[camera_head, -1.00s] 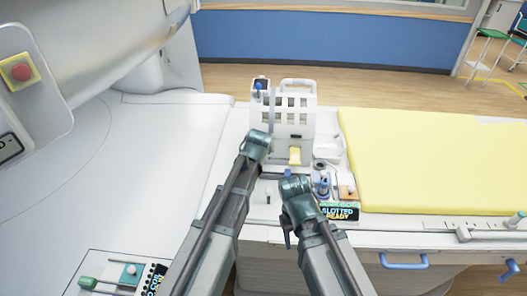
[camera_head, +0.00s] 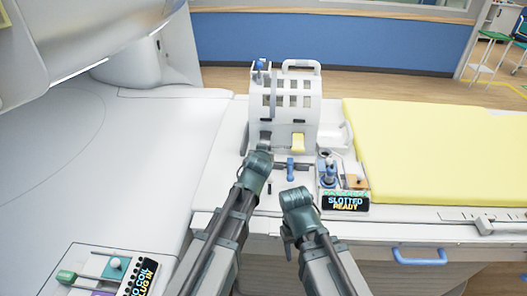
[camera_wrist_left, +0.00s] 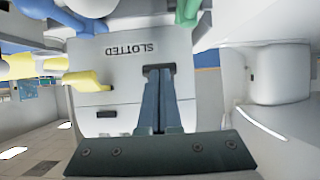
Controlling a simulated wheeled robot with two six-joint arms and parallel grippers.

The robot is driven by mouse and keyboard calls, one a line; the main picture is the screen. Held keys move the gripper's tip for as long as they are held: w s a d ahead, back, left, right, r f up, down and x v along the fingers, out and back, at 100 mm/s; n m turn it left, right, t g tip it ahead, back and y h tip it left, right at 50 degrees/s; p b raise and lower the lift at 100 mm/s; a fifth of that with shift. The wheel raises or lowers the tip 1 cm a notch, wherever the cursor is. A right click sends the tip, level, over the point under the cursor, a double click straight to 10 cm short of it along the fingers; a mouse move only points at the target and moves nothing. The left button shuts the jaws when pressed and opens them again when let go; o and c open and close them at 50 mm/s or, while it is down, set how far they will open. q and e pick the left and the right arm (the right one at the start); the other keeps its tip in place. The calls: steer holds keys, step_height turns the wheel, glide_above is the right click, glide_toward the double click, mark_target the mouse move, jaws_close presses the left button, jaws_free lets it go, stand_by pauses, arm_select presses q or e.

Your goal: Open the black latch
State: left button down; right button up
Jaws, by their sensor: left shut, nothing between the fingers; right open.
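A white slotted housing (camera_head: 286,105) stands at the back middle, with a carry handle on top. Small dark pieces show low on its front, one above the yellow tab (camera_head: 298,142); which is the black latch is unclear. In the left wrist view, a white panel marked "SLOTTED", upside down, carries a small black piece (camera_wrist_left: 107,114). My left gripper (camera_wrist_left: 158,70) is shut and empty, its tips at a dark recess in that panel; contact is unclear.
A blue handle (camera_head: 290,168) stands on the white surface in front of the housing. A sign reading "SLOTTED READY" (camera_head: 345,201) and small fittings are to the right. A yellow mattress (camera_head: 435,150) lies farther right. The white surface to the left is broad and clear.

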steer(key=shift+f, duration=0.2)
steer(key=shift+r, duration=0.1)
stand_by(0.4)
steer(key=shift+r+p, duration=0.75)
